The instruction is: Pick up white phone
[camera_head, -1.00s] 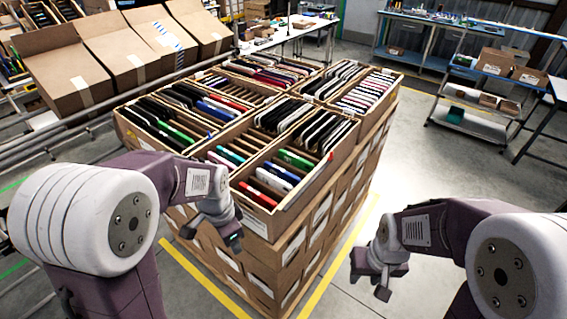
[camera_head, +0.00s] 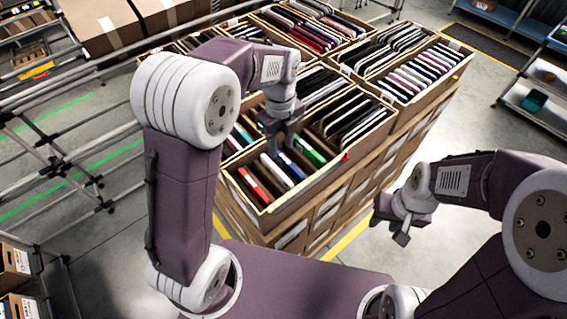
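In the head view, the white phone (camera_head: 275,171) stands tilted in the near carton (camera_head: 268,222). A red phone (camera_head: 254,186) is on its left and a blue phone (camera_head: 291,166) on its right. A green phone (camera_head: 309,151) stands further right. My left gripper (camera_head: 281,145) points down into this carton, just above and behind the white and blue phones. Its fingertips are small and partly hidden, so I cannot tell whether they touch a phone. My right gripper (camera_head: 393,226) hangs right of the carton stack, its fingers apart and empty.
Several more cartons of tilted phones (camera_head: 420,75) fill the top of the stack behind and to the right. A metal rail (camera_head: 95,80) runs along the left. Shelves (camera_head: 535,100) stand at the far right.

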